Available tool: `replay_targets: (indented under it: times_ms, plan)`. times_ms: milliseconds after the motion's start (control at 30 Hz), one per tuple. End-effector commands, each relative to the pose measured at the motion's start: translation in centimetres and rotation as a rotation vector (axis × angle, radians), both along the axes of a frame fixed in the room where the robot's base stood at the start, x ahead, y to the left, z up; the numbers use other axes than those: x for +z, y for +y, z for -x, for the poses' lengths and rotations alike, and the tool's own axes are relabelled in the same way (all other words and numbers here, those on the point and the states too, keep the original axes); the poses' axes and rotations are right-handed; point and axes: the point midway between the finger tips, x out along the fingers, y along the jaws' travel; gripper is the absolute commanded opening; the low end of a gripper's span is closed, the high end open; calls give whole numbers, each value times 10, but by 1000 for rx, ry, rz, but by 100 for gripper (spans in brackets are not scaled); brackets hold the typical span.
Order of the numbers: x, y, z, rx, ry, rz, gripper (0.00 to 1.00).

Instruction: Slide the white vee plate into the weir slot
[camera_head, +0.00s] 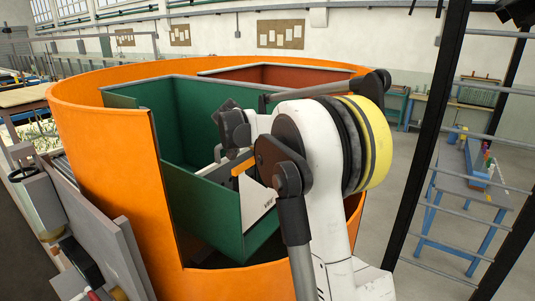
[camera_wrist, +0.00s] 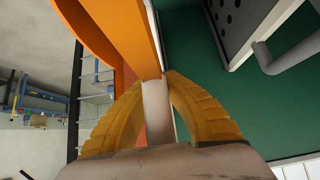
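The white vee plate (camera_head: 257,204) shows in the head view as a pale panel with dark lettering, inside the green-walled channel (camera_head: 215,207) and partly hidden by my arm. My gripper (camera_head: 243,168) is just above it, with an orange finger showing. In the wrist view my gripper's two yellow-orange fingers (camera_wrist: 155,80) close on either side of a white piece (camera_wrist: 156,112), which looks like the vee plate's upper part. The plate's lower part is hidden in the wrist view. I cannot make out the weir slot in either view.
An orange round tank wall (camera_head: 95,135) surrounds the green channel. A dark perforated panel (camera_wrist: 232,22) with a grey bent pipe (camera_wrist: 285,55) is right of the fingers. Dark posts (camera_head: 430,150) and a blue bench (camera_head: 465,195) stand right. Grey equipment (camera_head: 95,240) stands at left.

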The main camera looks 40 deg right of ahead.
Motion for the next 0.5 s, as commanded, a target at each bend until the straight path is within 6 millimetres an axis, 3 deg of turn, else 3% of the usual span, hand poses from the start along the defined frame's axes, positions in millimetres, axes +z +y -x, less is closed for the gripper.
replay_targets:
  times_ms: [500]
  plan:
    - [-11, 0, 0, 1, 0, 1, 0]
